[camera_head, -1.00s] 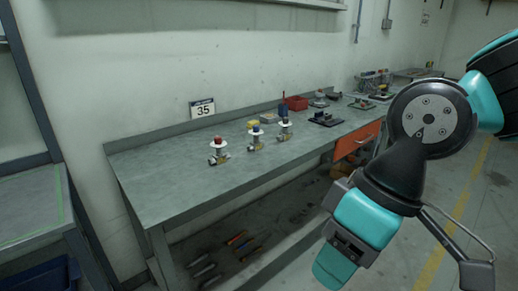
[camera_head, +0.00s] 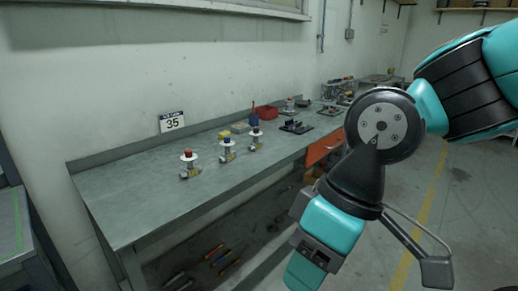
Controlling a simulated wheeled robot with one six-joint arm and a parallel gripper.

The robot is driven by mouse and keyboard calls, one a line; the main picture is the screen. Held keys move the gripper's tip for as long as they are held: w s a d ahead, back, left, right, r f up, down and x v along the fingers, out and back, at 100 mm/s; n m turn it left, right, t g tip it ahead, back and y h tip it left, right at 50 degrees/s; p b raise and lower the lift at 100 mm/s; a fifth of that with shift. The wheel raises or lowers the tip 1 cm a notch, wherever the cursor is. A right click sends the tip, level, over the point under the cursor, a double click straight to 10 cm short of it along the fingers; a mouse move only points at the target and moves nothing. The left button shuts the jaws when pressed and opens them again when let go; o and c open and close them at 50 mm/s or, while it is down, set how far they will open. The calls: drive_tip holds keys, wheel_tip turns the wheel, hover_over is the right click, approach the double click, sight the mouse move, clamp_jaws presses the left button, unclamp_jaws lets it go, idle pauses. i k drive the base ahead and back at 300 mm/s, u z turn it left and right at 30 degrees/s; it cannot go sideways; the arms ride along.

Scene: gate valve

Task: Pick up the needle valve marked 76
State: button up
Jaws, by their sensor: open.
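Three small valves stand in a row on a grey workbench (camera_head: 125,205). The left valve (camera_head: 189,166) has a red knob above a white disc. The middle valve (camera_head: 227,152) and the right valve (camera_head: 255,135) have blue tops and white discs. Any numbers on the discs are too small to read, so I cannot tell which is marked 76. My gripper (camera_head: 305,270) is at the lower middle right, in front of the bench and clear of the valves. It points down, and its tips are partly cut off by the frame edge. It is open and empty.
A sign reading 35 (camera_head: 172,122) stands at the bench's back edge. Yellow blocks (camera_head: 240,128), a red bin (camera_head: 266,112) and dark fixtures (camera_head: 296,127) lie beyond the valves. Tools lie on the lower shelf. The bench's left part is clear.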

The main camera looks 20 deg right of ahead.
sight(228, 156)
drive_tip(key=k, duration=0.6)
drive_tip(key=u, duration=0.35)
drive_tip(key=i, duration=1.8)
drive_tip(key=z, duration=0.6)
drive_tip(key=i, duration=0.55)
